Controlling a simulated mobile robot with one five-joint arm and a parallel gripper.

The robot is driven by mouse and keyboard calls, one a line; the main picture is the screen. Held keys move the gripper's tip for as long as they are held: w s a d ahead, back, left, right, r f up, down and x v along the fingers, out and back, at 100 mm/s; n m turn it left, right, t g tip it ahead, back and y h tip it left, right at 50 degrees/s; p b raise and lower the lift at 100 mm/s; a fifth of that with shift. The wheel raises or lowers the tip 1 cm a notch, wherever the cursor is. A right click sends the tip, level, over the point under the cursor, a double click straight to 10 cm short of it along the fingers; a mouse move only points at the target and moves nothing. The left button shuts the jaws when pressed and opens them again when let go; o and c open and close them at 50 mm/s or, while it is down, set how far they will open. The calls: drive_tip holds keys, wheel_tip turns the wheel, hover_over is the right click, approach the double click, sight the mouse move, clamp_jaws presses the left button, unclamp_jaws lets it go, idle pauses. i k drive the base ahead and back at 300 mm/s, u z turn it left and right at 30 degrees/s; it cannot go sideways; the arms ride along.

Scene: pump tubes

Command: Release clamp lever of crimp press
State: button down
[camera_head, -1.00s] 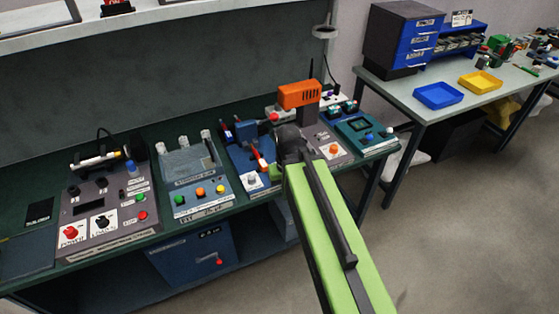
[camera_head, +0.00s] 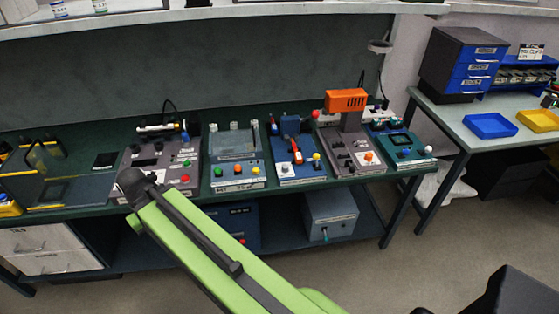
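A small blue bench machine (camera_head: 312,172) stands on the green workbench, right of centre. It has a blue upright body and a red-orange lever (camera_head: 297,152) that leans at a slant. It may be the crimp press, but its label is too small to read. An orange-headed machine (camera_head: 347,99) with a red ball knob stands just to its right. My green arm reaches up from the bottom to a dark joint in front of the left half of the bench. My gripper cannot be seen.
Left of the blue machine stand a panel with coloured buttons (camera_head: 237,177) and a grey control box (camera_head: 158,180). A teal device (camera_head: 403,143) sits at the bench's right end. A second table (camera_head: 476,137) with blue and yellow trays is at right; open floor lies between.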

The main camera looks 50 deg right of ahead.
sight(316, 156)
drive_tip(key=u, duration=0.25)
drive_tip(key=k, duration=1.15)
drive_tip(key=z, duration=1.5)
drive_tip(key=i, duration=1.05)
drive_tip(key=z, duration=0.05)
